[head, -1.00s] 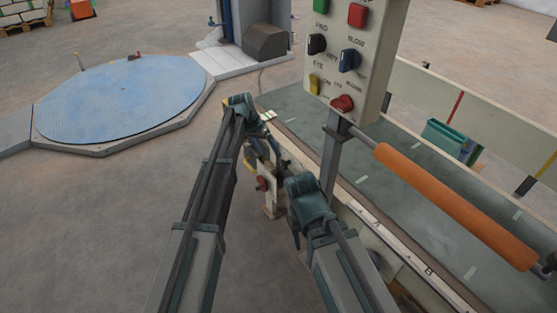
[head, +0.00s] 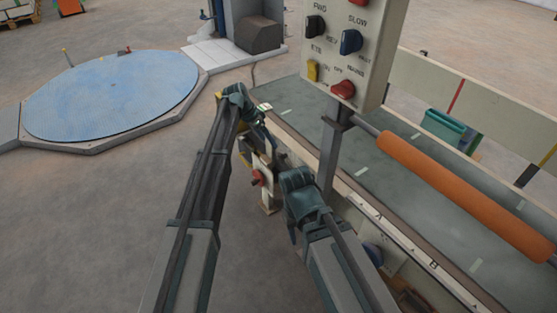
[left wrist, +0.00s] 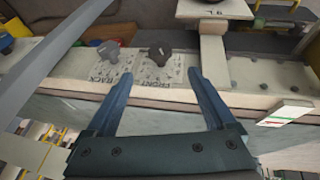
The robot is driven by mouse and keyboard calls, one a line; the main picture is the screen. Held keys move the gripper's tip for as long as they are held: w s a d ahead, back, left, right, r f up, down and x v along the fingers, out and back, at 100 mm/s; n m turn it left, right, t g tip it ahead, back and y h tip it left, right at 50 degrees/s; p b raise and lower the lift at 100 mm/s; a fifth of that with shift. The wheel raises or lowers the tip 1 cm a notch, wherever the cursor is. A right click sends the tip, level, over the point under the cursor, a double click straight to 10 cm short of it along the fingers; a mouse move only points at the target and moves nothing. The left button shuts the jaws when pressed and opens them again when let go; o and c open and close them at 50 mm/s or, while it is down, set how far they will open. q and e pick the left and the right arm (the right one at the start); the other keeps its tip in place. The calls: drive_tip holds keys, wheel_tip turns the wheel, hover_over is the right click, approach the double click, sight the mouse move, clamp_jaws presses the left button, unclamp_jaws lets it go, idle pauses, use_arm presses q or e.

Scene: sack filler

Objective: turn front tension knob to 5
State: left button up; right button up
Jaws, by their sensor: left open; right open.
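In the left wrist view, a black knob (left wrist: 158,53) stands on a pale dial plate (left wrist: 150,75) whose lettering seems to read FRONT. A grey knob (left wrist: 109,51) is to its left, by lettering like TRACK. The dial numbers and pointer setting are too small to read. My left gripper (left wrist: 160,85) is open, its two blue fingers apart with the black knob beyond and between their tips, not touching. In the head view my left gripper (head: 262,140) is over the machine's near side. My right gripper (head: 291,228) is lower, mostly hidden by its wrist, and open.
A control panel (head: 338,65) with coloured switches stands on a post above the conveyor (head: 410,190). An orange roller (head: 460,195) runs along it. A red knob (head: 257,178) sits near both arms. A blue turntable (head: 110,95) lies left; open floor is at lower left.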

sight(278, 154)
use_arm(q)
drive_tip(key=b+x, duration=0.7)
drive_tip(key=x, duration=0.2)
drive_tip(key=shift+f+b, duration=0.35)
drive_tip(key=shift+b, duration=0.05)
drive_tip(key=shift+w+d+f+b, duration=0.1)
drive_tip(key=shift+d+f+b, duration=0.3)
drive_tip(key=shift+f+b, duration=0.2)
drive_tip(key=shift+r, duration=0.1)
